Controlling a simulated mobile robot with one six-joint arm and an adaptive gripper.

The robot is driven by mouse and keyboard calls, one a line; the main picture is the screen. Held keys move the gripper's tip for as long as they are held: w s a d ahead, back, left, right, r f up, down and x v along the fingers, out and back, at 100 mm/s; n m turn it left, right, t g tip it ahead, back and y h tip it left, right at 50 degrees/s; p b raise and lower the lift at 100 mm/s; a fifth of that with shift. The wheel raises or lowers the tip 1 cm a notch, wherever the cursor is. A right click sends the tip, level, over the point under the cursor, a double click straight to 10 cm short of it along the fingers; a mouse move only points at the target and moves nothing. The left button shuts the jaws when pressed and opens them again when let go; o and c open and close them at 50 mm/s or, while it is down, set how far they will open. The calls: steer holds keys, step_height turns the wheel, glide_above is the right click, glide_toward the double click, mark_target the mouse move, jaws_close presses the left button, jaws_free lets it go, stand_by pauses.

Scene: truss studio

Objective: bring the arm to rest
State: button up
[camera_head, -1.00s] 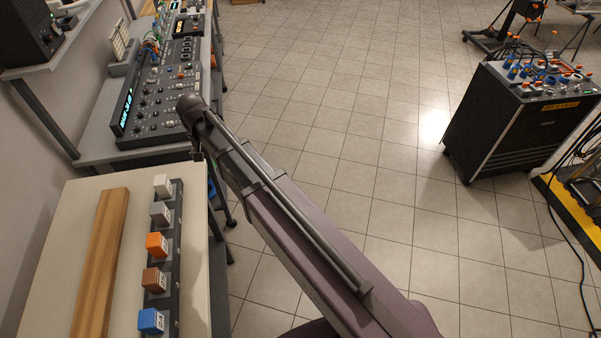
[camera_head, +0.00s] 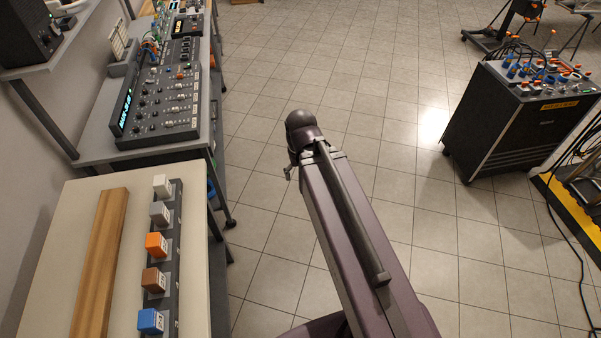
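My arm reaches up from the bottom edge, over the open tiled floor (camera_head: 400,200), right of the cream table (camera_head: 50,240). Its dark rounded end is near the middle of the picture. Only a small part of my gripper (camera_head: 289,174) shows, below and left of that end. The arm hides the rest, so I cannot see whether it is open or shut. Nothing is seen hanging from it.
The cream table holds a wooden bar (camera_head: 100,265) and a dark rack (camera_head: 172,245) of several coloured blocks. Behind it stands a mixing console (camera_head: 160,105) on a grey desk. A black wheeled cabinet (camera_head: 510,120) stands at right. Floor between is clear.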

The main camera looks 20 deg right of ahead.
steer(key=shift+f+b, duration=1.2)
steer(key=shift+f, duration=0.05)
stand_by(0.6)
